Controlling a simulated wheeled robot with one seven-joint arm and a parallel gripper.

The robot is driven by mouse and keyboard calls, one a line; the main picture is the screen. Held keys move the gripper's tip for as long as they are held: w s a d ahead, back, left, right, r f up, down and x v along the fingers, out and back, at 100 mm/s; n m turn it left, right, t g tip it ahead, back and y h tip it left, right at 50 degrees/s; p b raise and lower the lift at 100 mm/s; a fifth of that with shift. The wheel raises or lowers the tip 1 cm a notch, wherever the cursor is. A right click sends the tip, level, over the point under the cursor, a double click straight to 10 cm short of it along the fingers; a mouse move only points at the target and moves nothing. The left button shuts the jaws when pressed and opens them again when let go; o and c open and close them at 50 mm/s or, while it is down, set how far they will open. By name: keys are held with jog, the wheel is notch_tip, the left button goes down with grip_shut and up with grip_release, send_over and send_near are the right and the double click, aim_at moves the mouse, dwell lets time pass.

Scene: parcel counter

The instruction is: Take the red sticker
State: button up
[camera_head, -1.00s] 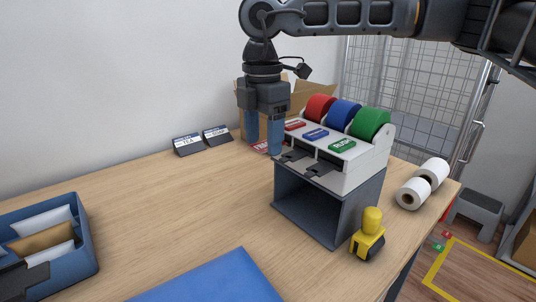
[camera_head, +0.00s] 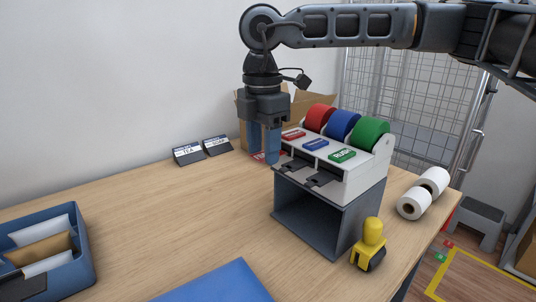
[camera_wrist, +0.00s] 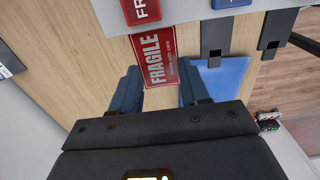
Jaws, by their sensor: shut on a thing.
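The red sticker (camera_wrist: 158,60), printed FRAGILE, lies at the front edge of the dispenser, below its red label block, in the wrist view. In the head view only a bit of red shows by my fingers. My gripper (camera_head: 264,156) points down at the left front of the white sticker dispenser (camera_head: 352,180). It is shut on the sticker, whose lower end sits between the two blue fingers (camera_wrist: 157,88) in the wrist view. The dispenser carries red (camera_head: 320,117), blue (camera_head: 342,124) and green (camera_head: 369,131) rolls and stands on a dark open box (camera_head: 345,225).
A cardboard box (camera_head: 310,105) is behind. Two small signs (camera_head: 188,156) stand at the wall. A blue tray (camera_head: 80,262) and blue mat (camera_head: 225,284) are in front. The table's left middle is clear.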

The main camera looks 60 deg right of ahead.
jog(key=shift+r, duration=0.1)
jog(key=shift+w+a+r, duration=0.1)
jog(key=shift+a+r, duration=0.2)
jog(key=shift+r, duration=0.4)
jog(key=shift+w+a+r, duration=0.1)
jog(key=shift+a+r, duration=0.2)
jog(key=shift+r, duration=0.4)
notch_tip(320, 180, up, 9)
jog(key=d+p, duration=0.1)
jog(key=p, duration=0.6)
jog(key=shift+s, duration=0.2)
